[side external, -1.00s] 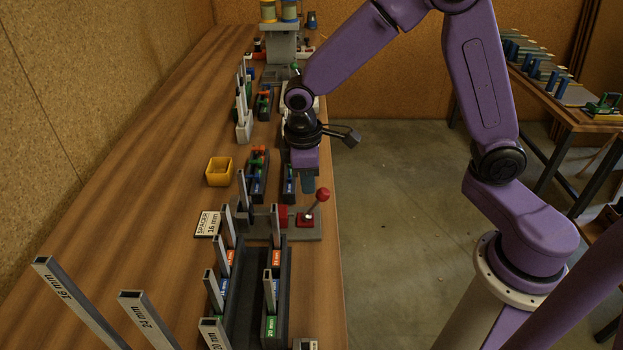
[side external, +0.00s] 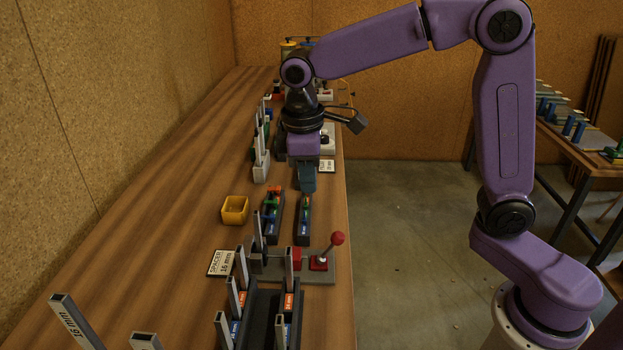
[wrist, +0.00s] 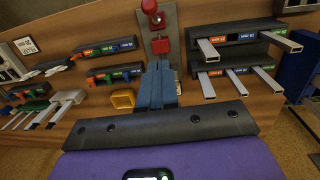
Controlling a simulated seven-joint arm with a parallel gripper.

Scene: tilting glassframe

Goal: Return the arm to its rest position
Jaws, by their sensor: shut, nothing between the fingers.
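My gripper (side external: 308,186) hangs from the purple arm above the wooden bench (side external: 170,215), near the bench's right edge in the side external view. It points down with its blue fingers together and nothing between them. The fingers also show in the wrist view (wrist: 157,85), shut, in front of the bench fixtures. The gripper is apart from the dark holders (side external: 303,222) in front of it. My arm is bent, with its elbow high at the upper right.
A red-knobbed lever fixture (side external: 338,238), a yellow bin (side external: 235,210), a spacer card (side external: 222,263) and a dark rack with grey bars (side external: 258,315) stand on the bench. A white holder (side external: 261,168) stands left of the gripper.

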